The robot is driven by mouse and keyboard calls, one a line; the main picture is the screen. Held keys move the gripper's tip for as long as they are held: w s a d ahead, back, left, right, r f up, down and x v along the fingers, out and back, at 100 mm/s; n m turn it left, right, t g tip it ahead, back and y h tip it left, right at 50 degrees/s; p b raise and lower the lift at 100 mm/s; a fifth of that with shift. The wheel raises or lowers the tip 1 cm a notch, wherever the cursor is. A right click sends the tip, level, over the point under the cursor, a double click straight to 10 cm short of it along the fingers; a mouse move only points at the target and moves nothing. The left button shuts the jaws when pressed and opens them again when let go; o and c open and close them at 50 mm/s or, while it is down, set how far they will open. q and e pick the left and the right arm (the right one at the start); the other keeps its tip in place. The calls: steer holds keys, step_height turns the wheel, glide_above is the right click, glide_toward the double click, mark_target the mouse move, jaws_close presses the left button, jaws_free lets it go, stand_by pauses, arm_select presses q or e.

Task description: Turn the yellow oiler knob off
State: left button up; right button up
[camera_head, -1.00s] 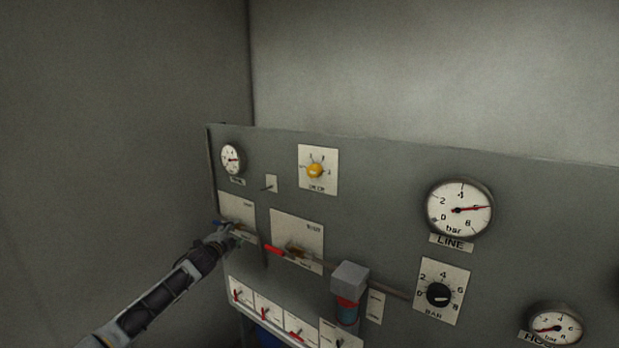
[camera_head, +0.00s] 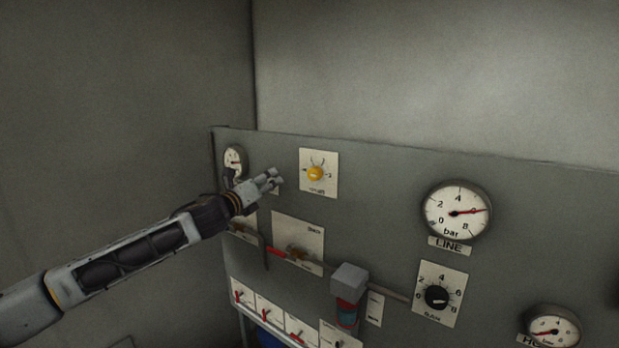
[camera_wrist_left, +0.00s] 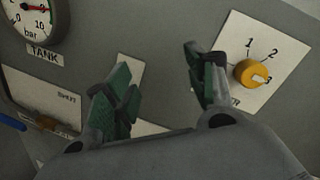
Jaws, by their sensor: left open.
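The yellow oiler knob (camera_head: 315,173) sits on a white scale plate on the upper part of the grey panel. In the left wrist view the knob (camera_wrist_left: 250,73) is at the upper right, and its pale pointer mark points toward the 3. My left gripper (camera_head: 274,179) is just left of the plate in the head view, apart from the knob. In the left wrist view its two green-padded fingers (camera_wrist_left: 160,85) are spread with nothing between them. One finger covers the lower left of the plate and part of its label. My right gripper is not in view.
The TANK gauge (camera_wrist_left: 32,20) is left of the fingers. The LINE gauge (camera_head: 457,212) and black BAR dial (camera_head: 437,296) are farther right. A grey block with a red and blue body (camera_head: 348,290) juts out below. Several red levers line the panel's bottom.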

arm_select(q)
steer(key=s+d+r+m+h, duration=0.1)
steer(key=s+d+r+m, duration=0.2)
steer(key=s+m, duration=0.25)
steer(key=m+g+h, duration=0.1)
steer(key=m+g, duration=0.1)
steer(key=m, duration=0.4)
glide_toward(312, 175)
steer(key=v, duration=0.5)
steer(key=shift+s+f, duration=0.1)
steer(key=shift+f, duration=0.1)
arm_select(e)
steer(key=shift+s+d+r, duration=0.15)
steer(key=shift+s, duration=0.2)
arm_select(q)
steer(key=shift+d, duration=0.1)
steer(key=shift+p+x, duration=1.35)
steer(key=shift+x, duration=5.5)
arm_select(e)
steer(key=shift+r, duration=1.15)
arm_select(q)
steer(key=shift+r, duration=0.15)
steer(key=shift+c, duration=0.3)
steer(key=c, duration=1)
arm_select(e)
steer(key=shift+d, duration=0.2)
